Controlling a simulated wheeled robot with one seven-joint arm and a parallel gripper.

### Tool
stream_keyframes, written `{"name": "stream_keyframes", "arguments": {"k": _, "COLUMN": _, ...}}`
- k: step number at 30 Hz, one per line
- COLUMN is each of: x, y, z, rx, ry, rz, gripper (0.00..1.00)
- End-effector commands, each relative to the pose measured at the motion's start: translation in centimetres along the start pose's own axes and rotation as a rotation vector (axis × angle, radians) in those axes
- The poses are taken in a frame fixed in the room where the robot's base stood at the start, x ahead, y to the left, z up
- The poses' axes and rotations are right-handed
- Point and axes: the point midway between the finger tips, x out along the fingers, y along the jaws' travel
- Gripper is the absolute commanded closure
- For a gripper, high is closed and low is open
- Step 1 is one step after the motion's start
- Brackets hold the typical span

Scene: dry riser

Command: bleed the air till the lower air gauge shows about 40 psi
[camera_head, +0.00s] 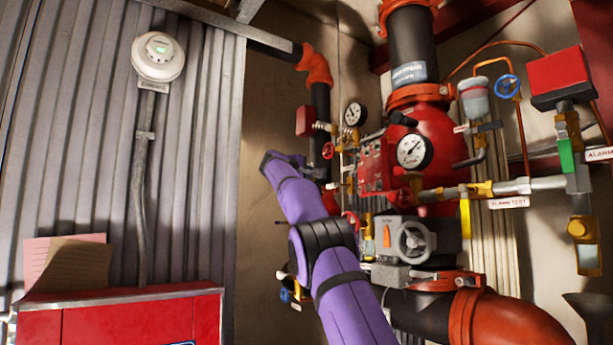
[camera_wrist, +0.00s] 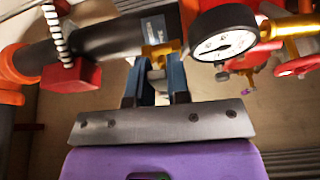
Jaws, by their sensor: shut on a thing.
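Two round white gauges show in the head view, an upper one (camera_head: 355,114) and a lower, larger one (camera_head: 414,151) on the red valve body. Their numbers are too small to read. One black-rimmed gauge also shows in the wrist view (camera_wrist: 224,42), right of my fingers; I cannot tell which of the two it is. My gripper (camera_wrist: 162,66) has its blue fingers shut on a small valve handle below a brass fitting (camera_wrist: 160,50). The held part is mostly hidden between the fingers. In the head view my purple arm reaches up beside the pipework and its fingers cannot be made out.
A red box (camera_wrist: 72,76) and a dark pipe (camera_wrist: 105,42) lie left of my fingers. A grey handwheel (camera_head: 414,241), a brass-fitted alarm line (camera_head: 480,189) and a red alarm box (camera_head: 562,78) crowd the right. A red cabinet (camera_head: 130,320) stands at lower left.

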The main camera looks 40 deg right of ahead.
Motion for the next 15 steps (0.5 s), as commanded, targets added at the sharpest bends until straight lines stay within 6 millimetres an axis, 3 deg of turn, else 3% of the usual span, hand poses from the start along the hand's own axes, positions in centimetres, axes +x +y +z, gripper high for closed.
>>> {"name": "stream_keyframes", "arguments": {"k": 15, "x": 0.03, "y": 0.12, "z": -0.05, "rx": -0.065, "ry": -0.001, "rz": -0.028, "gripper": 1.00}}
